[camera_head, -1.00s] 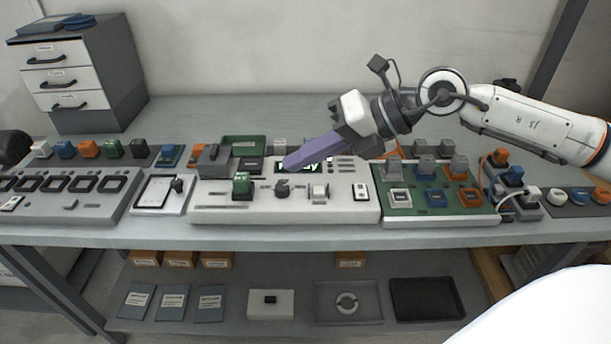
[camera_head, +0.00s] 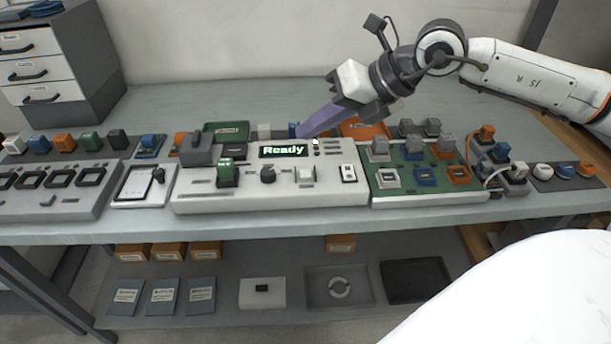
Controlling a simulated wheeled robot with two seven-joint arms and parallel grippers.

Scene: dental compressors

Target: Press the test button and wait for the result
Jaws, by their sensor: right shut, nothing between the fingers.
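The light grey test console (camera_head: 330,192) stands at the middle front of the bench. Its screen (camera_head: 283,150) shows "Ready" in green letters. A white square button (camera_head: 305,174), a dark round knob (camera_head: 268,175) and a small rocker switch (camera_head: 348,173) are on its face; I cannot read which is labelled test. My right gripper (camera_head: 303,132), with purple fingers, is shut and empty above the console's back edge, apart from the white button. My left gripper is not in view.
A green board (camera_head: 420,198) with several switch parts is right of the console. A grey slotted tray (camera_head: 52,207) and a white tablet-like panel (camera_head: 143,187) are at left. Drawers (camera_head: 38,65) stand at back left. The bench's back middle is clear.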

